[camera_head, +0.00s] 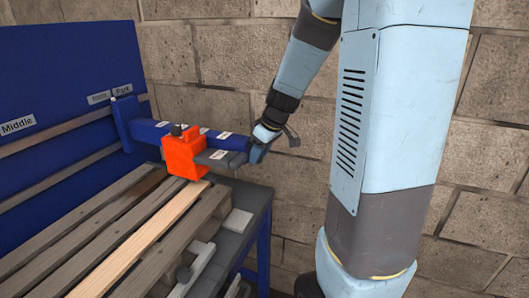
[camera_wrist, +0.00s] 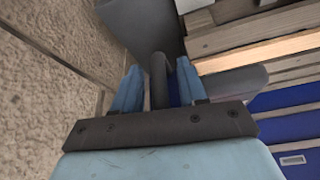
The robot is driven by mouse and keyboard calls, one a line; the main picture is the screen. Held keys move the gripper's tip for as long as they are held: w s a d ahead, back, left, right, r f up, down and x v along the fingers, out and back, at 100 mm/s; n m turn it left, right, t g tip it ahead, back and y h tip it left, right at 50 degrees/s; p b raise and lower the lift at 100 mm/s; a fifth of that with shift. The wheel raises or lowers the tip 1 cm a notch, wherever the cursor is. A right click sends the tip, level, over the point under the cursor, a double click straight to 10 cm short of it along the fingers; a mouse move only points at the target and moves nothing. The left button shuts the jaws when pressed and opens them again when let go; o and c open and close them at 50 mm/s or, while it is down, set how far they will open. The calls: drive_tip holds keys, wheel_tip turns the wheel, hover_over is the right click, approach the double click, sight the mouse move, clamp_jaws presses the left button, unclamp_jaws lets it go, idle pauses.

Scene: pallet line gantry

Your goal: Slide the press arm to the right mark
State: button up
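The blue press arm (camera_head: 165,134) reaches out from the blue back panel, with an orange block (camera_head: 185,155) and a grey plate on it. Its base (camera_head: 126,122) sits at the right end of the panel's rails, below the "Park" label (camera_head: 122,90). A small label (camera_head: 98,97) left of "Park" is too blurred to read surely, perhaps "Right". My gripper (camera_head: 263,140) is at the arm's outer end. In the wrist view, my gripper's two fingers (camera_wrist: 158,72) stand either side of a dark upright handle (camera_wrist: 158,85), with narrow gaps showing; firm contact is not visible.
A "Middle" label (camera_head: 17,125) is further left on the panel. A slatted wooden pallet (camera_head: 80,232) lies below the press arm on a dark frame (camera_head: 262,200). A stone wall (camera_head: 285,180) stands close behind and to the right of my gripper.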

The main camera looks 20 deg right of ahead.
drive_tip(key=v, duration=1.3)
drive_tip(key=shift+s+r, duration=0.2)
drive_tip(key=shift+r, duration=0.05)
drive_tip(key=shift+d, duration=0.1)
drive_tip(key=s+a+m+t+h, duration=0.1)
drive_tip(key=s+a+m, duration=0.2)
drive_tip(key=s, duration=0.6)
drive_tip(key=s+a+m+t+h, duration=0.1)
drive_tip(key=s+a+m, duration=0.2)
drive_tip(key=s, duration=0.6)
drive_tip(key=shift+s+a+r+m, duration=0.2)
drive_tip(key=shift+a+r+m, duration=0.15)
drive_tip(key=shift+a+m, duration=0.1)
